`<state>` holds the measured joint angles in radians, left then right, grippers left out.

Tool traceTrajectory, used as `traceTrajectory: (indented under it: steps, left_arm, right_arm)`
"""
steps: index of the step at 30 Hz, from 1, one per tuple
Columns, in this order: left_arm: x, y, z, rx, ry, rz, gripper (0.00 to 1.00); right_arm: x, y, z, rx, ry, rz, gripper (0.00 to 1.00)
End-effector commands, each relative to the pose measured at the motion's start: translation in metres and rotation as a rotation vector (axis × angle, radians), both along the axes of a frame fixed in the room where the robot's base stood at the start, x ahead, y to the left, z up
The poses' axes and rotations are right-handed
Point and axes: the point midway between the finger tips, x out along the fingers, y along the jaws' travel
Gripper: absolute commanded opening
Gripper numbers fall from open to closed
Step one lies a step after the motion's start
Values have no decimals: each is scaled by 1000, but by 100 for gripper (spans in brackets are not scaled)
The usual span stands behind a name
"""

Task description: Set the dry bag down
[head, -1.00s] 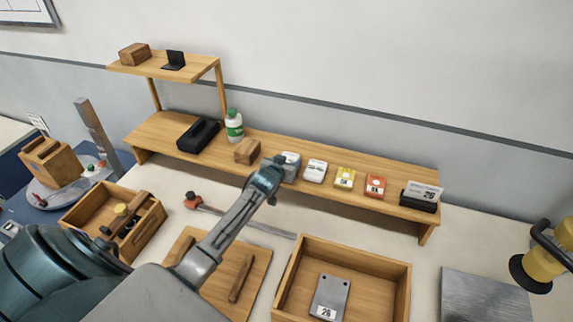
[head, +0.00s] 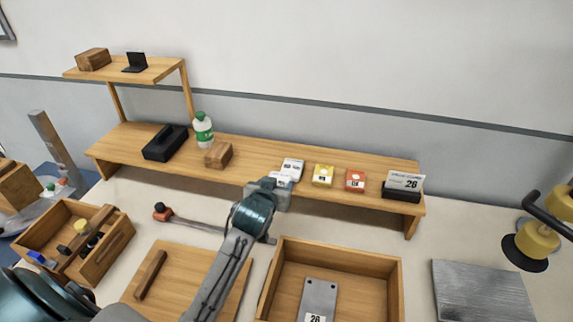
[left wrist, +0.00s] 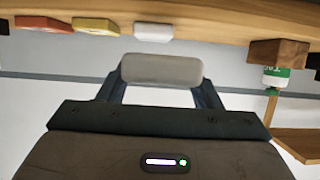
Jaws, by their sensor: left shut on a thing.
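My left gripper (head: 266,190) is in front of the long wooden shelf, near its middle. It is shut on a small grey rounded thing, which I take to be the dry bag (head: 284,196). In the left wrist view the dry bag (left wrist: 161,70) lies between the two dark fingers, and the picture is upside down. I cannot tell whether the bag touches anything below it. A white pack (head: 292,167), a yellow pack (head: 323,175) and a red pack (head: 355,180) stand in a row on the shelf (head: 250,147). My right gripper is out of view.
A wooden block (head: 218,155), a green-capped bottle (head: 203,130) and a black box (head: 165,143) stand further left on the shelf. A black holder with a card (head: 403,184) is at its right end. An open wooden tray (head: 392,270) and a wooden board (head: 190,262) lie in front.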

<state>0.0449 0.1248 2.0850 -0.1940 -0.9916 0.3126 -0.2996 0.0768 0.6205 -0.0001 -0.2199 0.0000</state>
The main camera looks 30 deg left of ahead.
Motion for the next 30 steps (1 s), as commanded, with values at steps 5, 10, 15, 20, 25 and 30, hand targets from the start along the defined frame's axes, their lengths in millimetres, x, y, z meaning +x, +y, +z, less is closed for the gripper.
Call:
traceTrajectory:
  steps: [5, 10, 15, 20, 25, 30]
  left_arm:
    - [-4, -5, 0, -1, 0, -1, 36]
    - [-10, -26, -11, -8, 7, -41, 36]
    - [-24, -68, -23, -14, 12, -130, 36]
    - [-36, -96, -25, -9, 6, -199, 36]
    - [-41, -108, -23, -2, 1, -233, 36]
    - [-42, -108, -21, 0, 0, -237, 36]
  right_arm:
    - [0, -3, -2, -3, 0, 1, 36]
    - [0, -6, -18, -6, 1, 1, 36]
    - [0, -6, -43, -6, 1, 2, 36]
    - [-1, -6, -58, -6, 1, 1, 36]
    - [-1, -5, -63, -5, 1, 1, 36]
    - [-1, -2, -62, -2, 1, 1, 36]
